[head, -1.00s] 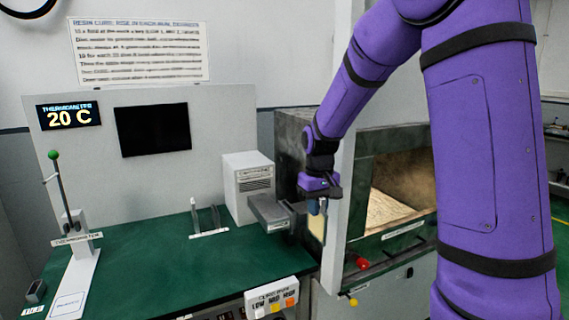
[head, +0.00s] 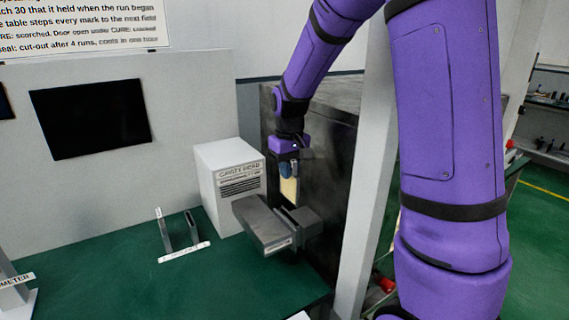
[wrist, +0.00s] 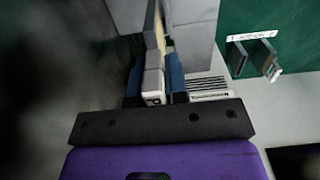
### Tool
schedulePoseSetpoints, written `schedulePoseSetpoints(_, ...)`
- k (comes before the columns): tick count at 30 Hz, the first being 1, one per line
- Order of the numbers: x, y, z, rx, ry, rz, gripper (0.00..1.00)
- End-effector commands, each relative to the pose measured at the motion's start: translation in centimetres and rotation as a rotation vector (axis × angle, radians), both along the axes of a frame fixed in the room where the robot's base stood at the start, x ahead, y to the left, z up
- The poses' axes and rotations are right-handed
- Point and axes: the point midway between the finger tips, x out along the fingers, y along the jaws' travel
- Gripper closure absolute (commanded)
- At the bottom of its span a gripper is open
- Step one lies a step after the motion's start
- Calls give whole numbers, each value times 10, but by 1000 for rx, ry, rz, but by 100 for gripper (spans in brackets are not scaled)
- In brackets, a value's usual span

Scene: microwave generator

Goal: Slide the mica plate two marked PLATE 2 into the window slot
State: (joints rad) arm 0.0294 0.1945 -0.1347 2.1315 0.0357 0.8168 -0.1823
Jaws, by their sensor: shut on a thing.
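The mica plate (head: 289,191) is a thin tan sheet hanging upright under my gripper (head: 289,170). In the wrist view my gripper (wrist: 156,82) has blue fingers shut on the plate's grey tab (wrist: 153,82). The tab's white label shows only a "P", so its number cannot be read. The tan plate (wrist: 160,37) extends beyond the fingers, beside grey metal. In the head view its lower edge is close to the grey waveguide (head: 268,226) and the block (head: 297,221) at its right end. I cannot make out the window slot or tell whether the plate touches it.
A white generator box (head: 230,185) stands left of the waveguide. A small stand with uprights (head: 182,251) is on the green bench (head: 120,285). The dark oven wall (head: 335,150) is close on the right, with a pale post (head: 366,200) in front.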

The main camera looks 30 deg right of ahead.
Motion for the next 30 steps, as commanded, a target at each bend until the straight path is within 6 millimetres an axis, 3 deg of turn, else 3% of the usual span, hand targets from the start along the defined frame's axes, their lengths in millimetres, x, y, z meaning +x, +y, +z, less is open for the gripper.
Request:
schedulePoseSetpoints(18, 0, 0, -43, 0, 1, 0, 100)
schedulePoseSetpoints(30, 0, 0, -50, 0, 0, 0, 100)
